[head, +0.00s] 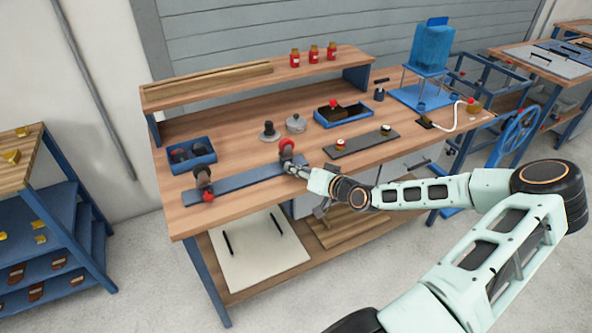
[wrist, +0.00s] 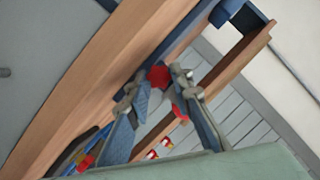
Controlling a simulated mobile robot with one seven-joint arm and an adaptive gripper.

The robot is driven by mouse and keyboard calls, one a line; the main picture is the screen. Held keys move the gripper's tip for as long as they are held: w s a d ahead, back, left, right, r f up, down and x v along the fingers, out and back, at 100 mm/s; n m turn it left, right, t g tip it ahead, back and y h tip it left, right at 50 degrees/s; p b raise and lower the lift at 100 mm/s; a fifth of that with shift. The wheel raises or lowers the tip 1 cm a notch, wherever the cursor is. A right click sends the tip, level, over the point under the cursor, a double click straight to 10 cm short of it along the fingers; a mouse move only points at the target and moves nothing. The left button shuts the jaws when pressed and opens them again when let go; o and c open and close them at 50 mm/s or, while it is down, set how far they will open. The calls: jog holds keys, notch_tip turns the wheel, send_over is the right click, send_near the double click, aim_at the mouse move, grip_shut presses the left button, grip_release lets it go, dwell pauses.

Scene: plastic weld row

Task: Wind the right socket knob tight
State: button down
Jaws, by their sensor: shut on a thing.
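The right socket (head: 287,157) stands at the right end of a long blue strip (head: 245,178) on the bench, with a round red part (head: 287,144) on top. My gripper (head: 291,167) is at the front of this socket and hides its knob in the head view. In the wrist view, my gripper (wrist: 157,74) has its fingertips on either side of a red knob (wrist: 158,77) and is shut on it. How far the knob is wound in cannot be told. The left socket (head: 204,178) has a red knob (head: 208,197) at its front.
A blue bin (head: 192,164), a grey pot (head: 296,123) and a dark strip (head: 350,147) with small red-topped pieces share the bench. A raised wooden shelf (head: 240,87) with several red jars runs along the back. The bench's front edge is clear left of my arm.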

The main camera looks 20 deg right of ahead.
jog(key=c, duration=1.7)
grip_release()
